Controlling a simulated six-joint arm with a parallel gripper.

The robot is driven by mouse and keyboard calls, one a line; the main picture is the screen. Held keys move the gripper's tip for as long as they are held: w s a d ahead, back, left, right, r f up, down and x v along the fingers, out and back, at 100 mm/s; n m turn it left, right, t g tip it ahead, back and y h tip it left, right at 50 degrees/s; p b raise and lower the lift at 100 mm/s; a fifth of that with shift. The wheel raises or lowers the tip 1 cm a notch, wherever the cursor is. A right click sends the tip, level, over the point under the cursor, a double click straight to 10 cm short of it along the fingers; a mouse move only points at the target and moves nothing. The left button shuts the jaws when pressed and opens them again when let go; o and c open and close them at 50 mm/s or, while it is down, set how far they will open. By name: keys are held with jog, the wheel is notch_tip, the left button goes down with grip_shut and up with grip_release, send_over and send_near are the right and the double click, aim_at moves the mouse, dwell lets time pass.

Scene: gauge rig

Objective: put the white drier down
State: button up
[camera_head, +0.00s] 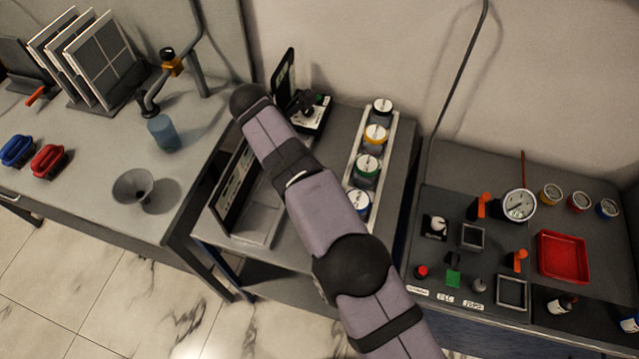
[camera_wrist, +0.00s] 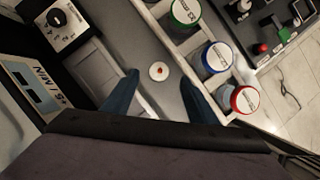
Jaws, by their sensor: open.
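A small round white piece with a reddish centre, which looks like the white drier (camera_wrist: 158,71), is on the grey surface in the wrist view. My gripper (camera_wrist: 160,90) is open, with one dark blue finger at each side of the image below this piece. The fingers are apart and I see nothing held between them. I cannot tell from this angle how high the fingers are above the surface. In the head view my arm hides the gripper and the white piece.
A pale rack (camera_head: 392,150) of jars with coloured lids stands close to the right finger, including a blue-lidded jar (camera_wrist: 217,57) and a red-lidded jar (camera_wrist: 240,99). A dial box (camera_wrist: 62,20) and an upright panel (camera_wrist: 32,88) stand on the left.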

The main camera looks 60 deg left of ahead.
jog(key=shift+p+x, duration=1.25)
jog(key=shift+x, duration=2.15)
jog(key=shift+r, duration=0.1)
grip_shut()
notch_tip(320, 180, up, 10)
jog(key=shift+b, duration=0.65)
